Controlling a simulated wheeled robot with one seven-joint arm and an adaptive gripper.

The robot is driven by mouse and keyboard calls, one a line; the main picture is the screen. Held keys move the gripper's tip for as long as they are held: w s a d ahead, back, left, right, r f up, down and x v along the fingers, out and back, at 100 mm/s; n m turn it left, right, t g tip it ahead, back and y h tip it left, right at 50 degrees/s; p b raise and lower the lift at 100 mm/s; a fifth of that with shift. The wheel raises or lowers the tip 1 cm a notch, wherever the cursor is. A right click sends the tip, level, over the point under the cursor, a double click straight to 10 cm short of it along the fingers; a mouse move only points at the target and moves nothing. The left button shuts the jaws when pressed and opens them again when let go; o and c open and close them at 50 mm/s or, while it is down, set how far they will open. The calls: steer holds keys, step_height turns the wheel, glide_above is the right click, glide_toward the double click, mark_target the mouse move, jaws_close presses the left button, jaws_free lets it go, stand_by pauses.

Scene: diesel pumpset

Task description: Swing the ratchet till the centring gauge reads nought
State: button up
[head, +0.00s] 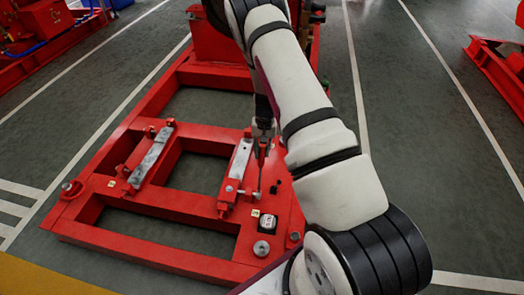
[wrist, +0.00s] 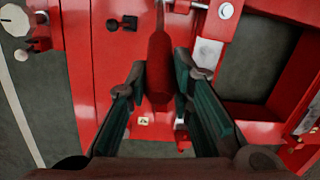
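The ratchet's red grip (wrist: 159,68) stands between the two fingers of my gripper (wrist: 160,76) in the wrist view, and both fingers lie close against its sides. In the head view my gripper (head: 262,140) points down from above, and the ratchet's thin steel shaft (head: 258,180) runs down below it to the red frame. The centring gauge seems to be the small white-faced dial (head: 267,222) on the frame's near right part. Its reading is too small to make out.
The red base frame (head: 150,256) has wide openings with floor showing through. Two red brackets with grey-white pads stand on it, one at left (head: 150,155) and one (head: 240,160) by the ratchet. Bolt heads (head: 261,248) rise near the dial. More red machinery (head: 500,68) stands at right.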

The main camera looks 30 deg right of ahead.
steer(key=o, duration=0.4)
steer(key=r, duration=0.8)
steer(key=d+r, duration=0.1)
steer(key=r, duration=0.3)
steer(key=shift+w+d, duration=0.1)
steer(key=shift+w, duration=0.1)
stand_by(0.9)
